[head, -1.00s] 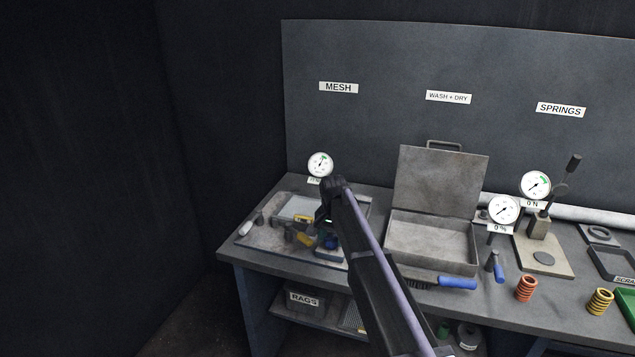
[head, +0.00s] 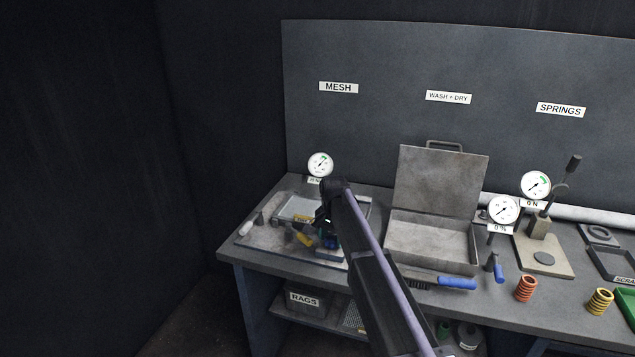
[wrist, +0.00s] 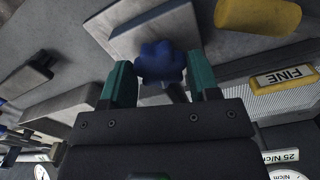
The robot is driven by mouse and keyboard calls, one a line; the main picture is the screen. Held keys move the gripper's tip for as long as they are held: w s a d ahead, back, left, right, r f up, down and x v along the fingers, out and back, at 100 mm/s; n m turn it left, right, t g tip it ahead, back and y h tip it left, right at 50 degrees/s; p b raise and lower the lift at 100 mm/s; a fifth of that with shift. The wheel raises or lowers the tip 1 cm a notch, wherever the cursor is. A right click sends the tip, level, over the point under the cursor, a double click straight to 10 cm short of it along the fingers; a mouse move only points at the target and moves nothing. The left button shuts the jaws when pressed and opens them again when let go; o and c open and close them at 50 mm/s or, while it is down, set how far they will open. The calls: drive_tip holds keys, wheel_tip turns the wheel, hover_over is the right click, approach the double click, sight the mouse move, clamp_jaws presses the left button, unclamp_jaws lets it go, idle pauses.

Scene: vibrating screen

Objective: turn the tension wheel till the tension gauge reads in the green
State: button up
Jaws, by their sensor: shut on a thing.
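The tension wheel (wrist: 160,62) is a blue lobed knob in the wrist view. It sits between the two teal fingers of my gripper (wrist: 161,78), which is shut on it. In the head view my wrist is low over the left end of the bench, and the wheel is mostly hidden there. The tension gauge (head: 320,164) is a white dial under the MESH sign with a green band at its upper right. Its needle points to the upper right, near the green; the dial is too small to tell exactly. A label below it is partly hidden by my arm.
A mesh panel tagged FINE (wrist: 284,77) and a yellow cylinder (wrist: 258,14) lie close to my gripper. An open grey wash box (head: 432,240) stands to the right, with a blue-handled brush (head: 456,283) in front. Two more gauges stand farther right.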

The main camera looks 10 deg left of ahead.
drive_tip(key=o, duration=0.5)
wheel_tip(320, 180, up, 6)
drive_tip(key=p, duration=0.6)
drive_tip(key=shift+r, duration=0.1)
